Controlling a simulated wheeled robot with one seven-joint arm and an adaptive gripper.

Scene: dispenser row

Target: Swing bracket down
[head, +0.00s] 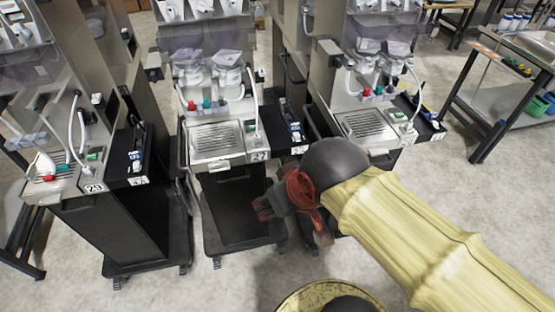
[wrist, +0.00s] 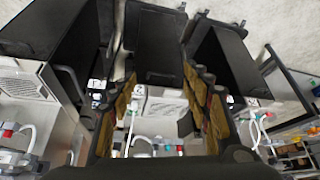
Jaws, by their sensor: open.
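My gripper (head: 268,207) is in front of the middle dispenser (head: 217,140), to the right of its tray and lower down. In the wrist view the two fingers of my gripper (wrist: 160,108) are spread wide, with nothing held between them. The middle dispenser's pale tray area (wrist: 165,103) shows between them. A grey arm-like part (head: 155,62) sticks out at the upper left of the middle dispenser, and a similar one (head: 328,48) at the right dispenser. I cannot tell which part is the bracket.
A left dispenser (head: 60,165) and a right dispenser (head: 365,115) flank the middle one, on black stands with narrow gaps. A metal table (head: 525,50) with green bins stands far right. The grey floor (head: 440,190) is clear at right.

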